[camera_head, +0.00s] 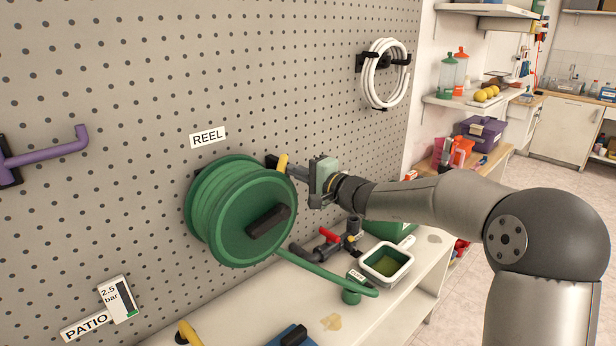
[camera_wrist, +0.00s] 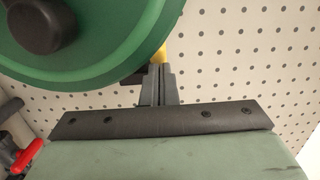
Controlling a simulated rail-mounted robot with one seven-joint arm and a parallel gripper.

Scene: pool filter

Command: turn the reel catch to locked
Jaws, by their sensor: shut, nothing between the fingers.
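The green hose reel (camera_head: 240,212) hangs on the pegboard below a REEL label (camera_head: 208,137). Its rim and dark hub handle also show at the upper left of the wrist view (camera_wrist: 100,62). The reel catch, a small yellow lever (camera_head: 282,162) on a dark mount, sits at the reel's upper right edge and points upward. My gripper (camera_head: 293,172) is shut and empty, its fingertips just right of the catch. In the wrist view, part of the yellow catch (camera_wrist: 161,55) shows right at the fingertips; the rest is hidden. I cannot tell whether they touch.
Below are a bench (camera_head: 240,318), a green hose end, pipe fittings with a red valve handle (camera_head: 330,236) and a tray of green liquid (camera_head: 386,262). A coiled white hose (camera_head: 384,75) hangs upper right; a purple hook (camera_head: 50,153) is at left.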

